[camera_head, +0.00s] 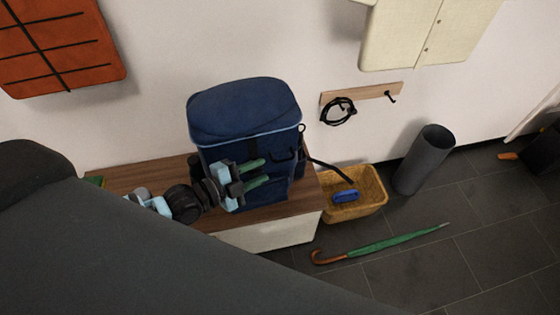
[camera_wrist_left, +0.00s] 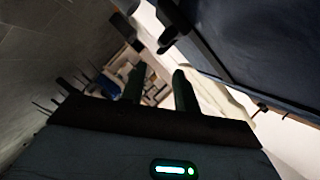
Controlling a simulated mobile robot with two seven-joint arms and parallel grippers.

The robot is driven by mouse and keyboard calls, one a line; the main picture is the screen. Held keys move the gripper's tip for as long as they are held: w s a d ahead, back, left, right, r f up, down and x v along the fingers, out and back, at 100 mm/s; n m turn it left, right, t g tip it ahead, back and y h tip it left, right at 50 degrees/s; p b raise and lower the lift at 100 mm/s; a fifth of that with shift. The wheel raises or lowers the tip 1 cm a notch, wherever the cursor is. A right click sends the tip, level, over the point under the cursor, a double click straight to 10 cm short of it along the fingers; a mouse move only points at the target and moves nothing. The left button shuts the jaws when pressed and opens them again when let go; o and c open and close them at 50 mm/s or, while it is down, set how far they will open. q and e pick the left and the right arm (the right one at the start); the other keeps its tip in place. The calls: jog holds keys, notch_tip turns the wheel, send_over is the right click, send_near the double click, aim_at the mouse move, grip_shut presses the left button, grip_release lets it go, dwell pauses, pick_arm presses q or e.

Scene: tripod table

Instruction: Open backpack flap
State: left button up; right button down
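A navy backpack (camera_head: 275,150) stands upright on a wooden bench. Its top flap (camera_head: 245,105) lies closed over the body, with a light blue trim along its lower edge. My left gripper (camera_head: 266,170) is at the backpack's front, below the flap edge, with its two green fingers apart and nothing between them. I cannot tell whether it touches the backpack. In the left wrist view the backpack (camera_wrist_left: 265,45) fills the upper right, and the open fingers (camera_wrist_left: 157,80) point past its side. My right gripper is not in view.
The bench top (camera_head: 295,208) is bare at right. A yellow basket (camera_head: 370,200) with a blue item stands on the floor beside it. A green umbrella (camera_head: 390,241) lies on the floor. A grey cylinder (camera_head: 424,160) and a wall hook rail (camera_head: 365,94) are right.

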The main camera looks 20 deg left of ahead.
aim_at(281, 162)
pick_arm(q)
jog(key=x, duration=0.7)
jog(key=shift+w+d, duration=0.15)
jog(key=shift+w, duration=0.1)
grip_shut()
